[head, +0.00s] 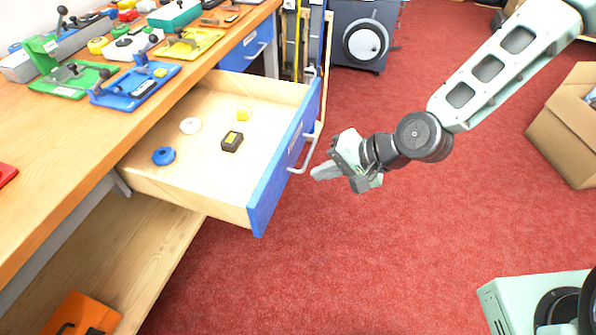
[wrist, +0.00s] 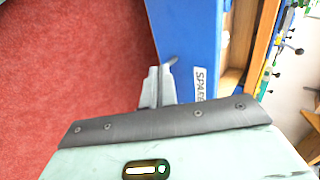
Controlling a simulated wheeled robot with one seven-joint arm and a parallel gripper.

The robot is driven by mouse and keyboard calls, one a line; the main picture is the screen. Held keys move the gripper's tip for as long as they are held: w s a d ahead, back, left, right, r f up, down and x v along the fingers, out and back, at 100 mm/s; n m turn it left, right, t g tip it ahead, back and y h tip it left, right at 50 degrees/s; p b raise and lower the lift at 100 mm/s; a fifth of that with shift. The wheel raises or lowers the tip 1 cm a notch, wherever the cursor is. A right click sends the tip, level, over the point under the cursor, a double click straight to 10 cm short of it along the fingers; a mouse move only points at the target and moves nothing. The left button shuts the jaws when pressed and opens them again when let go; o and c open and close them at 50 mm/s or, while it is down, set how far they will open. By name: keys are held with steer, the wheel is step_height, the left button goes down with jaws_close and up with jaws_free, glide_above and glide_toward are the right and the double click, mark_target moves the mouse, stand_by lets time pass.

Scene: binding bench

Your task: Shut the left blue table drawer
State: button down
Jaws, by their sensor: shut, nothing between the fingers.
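The left blue table drawer (head: 262,205) stands pulled far out from the wooden bench in the head view. Its blue front carries a pale bar handle (head: 304,150). Inside lie a blue ring, a white ring, a yellow piece and a small black block. My gripper (head: 314,173) is shut and empty, in front of the drawer's blue front, close to the handle. In the wrist view the shut fingers (wrist: 158,74) point along the blue drawer front (wrist: 188,40), beside part of the handle. I cannot tell whether they touch it.
A second blue drawer (head: 247,46) sits shut in the bench farther back. The bench top (head: 60,165) holds several tools and coloured parts. A cardboard box (head: 568,130) stands at the right. Red carpet (head: 330,260) is clear in front of the drawer.

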mark_target(284, 175)
steer(key=a, duration=0.1)
steer(key=w+a+f, duration=0.1)
steer(key=a, duration=0.1)
steer(key=w+a, duration=0.1)
steer(key=a, duration=0.1)
steer(key=shift+a+f, duration=0.25)
steer(key=shift+f, duration=0.1)
